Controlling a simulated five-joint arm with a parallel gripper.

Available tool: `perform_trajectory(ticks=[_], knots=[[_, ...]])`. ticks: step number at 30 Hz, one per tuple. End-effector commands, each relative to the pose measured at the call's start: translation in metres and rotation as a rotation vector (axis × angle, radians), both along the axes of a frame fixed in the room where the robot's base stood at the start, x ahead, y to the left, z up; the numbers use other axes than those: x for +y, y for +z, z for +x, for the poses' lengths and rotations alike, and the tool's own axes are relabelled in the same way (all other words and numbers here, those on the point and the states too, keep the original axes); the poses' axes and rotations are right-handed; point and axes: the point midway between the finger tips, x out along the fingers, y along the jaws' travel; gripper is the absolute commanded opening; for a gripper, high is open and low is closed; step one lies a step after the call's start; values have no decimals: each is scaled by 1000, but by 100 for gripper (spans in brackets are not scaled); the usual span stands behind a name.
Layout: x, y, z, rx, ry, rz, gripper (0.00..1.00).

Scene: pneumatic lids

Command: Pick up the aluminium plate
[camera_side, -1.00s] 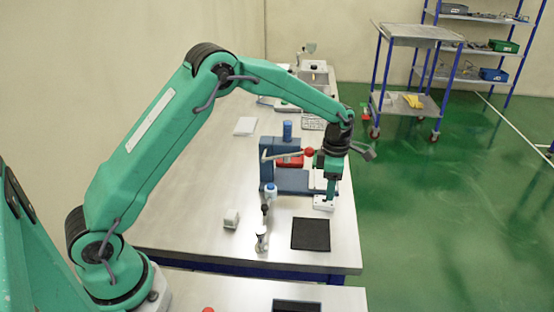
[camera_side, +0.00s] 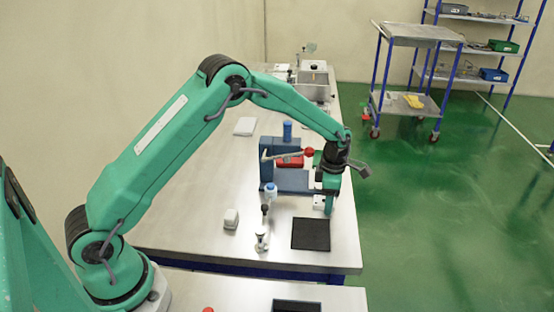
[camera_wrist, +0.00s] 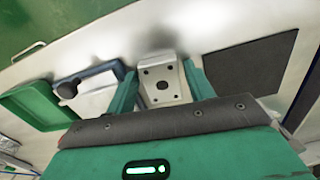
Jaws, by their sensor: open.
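The aluminium plate (camera_wrist: 165,72) is a pale metal piece with a large central hole and small corner holes. In the wrist view it lies between the two green fingers of my gripper (camera_wrist: 162,88), one on each side. The fingers are open, and a small gap shows beside the plate. Its near end is hidden by the gripper body. In the side view my gripper (camera_side: 327,212) points down at table height, and only a pale bit of the plate (camera_side: 318,200) shows beside the finger.
A black mat (camera_side: 311,234) lies just in front of my gripper. A blue press-like fixture (camera_side: 267,162) with a red-knobbed lever stands behind and left. The wrist view shows a green tray (camera_wrist: 38,108).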

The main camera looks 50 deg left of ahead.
Motion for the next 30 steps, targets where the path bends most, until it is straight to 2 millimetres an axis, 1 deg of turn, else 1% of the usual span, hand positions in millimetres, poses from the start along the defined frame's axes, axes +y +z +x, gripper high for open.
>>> perform_trajectory(ticks=[4,5,6,8,9,10,19,23,26,30], knots=[[0,0,0,0,0,0,53],[0,0,0,0,0,0,51],[0,0,0,0,0,0,43],[0,0,0,0,0,0,31],[0,0,0,0,0,0,23],[0,0,0,0,0,0,17],[0,1,0,-1,0,0,16],[0,6,0,-1,0,0,16],[0,13,1,-3,0,0,16],[0,30,1,-4,0,0,16]])
